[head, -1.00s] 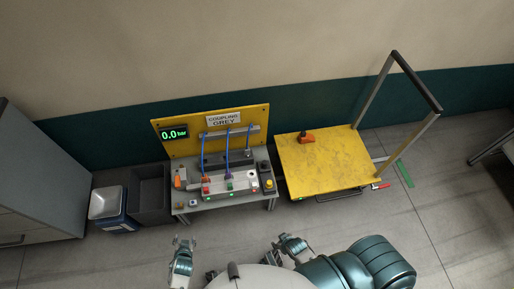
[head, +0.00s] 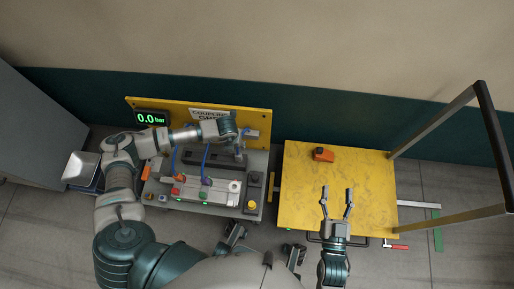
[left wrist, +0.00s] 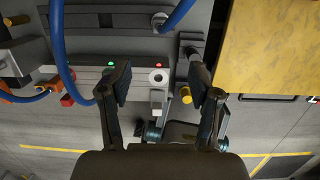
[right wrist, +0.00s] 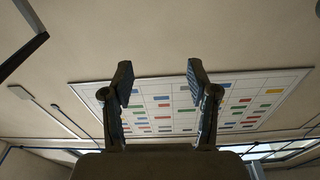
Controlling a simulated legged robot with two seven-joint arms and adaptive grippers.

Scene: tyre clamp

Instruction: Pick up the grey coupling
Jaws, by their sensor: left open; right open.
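A grey cylindrical piece (left wrist: 176,14), which looks like the grey coupling, shows at the top edge of the left wrist view, beside a blue hose. In the head view, my left arm reaches across the bench and largely hides the hanging hose ends. My left gripper (left wrist: 160,75) is open and empty, with the piece beyond its fingertips; I cannot tell the distance. Below, between the fingers, is a grey block with a round white socket (left wrist: 158,77). My right gripper (head: 337,190) is open and empty over the yellow cart top (head: 300,205).
The yellow back panel (head: 262,122) carries a display reading 0.0 bar and a partly covered sign. A control box with a yellow button (head: 252,205) stands at the bench's right. An orange-and-black object (head: 323,154) lies on the cart. The cart's tall frame (head: 495,140) rises at right.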

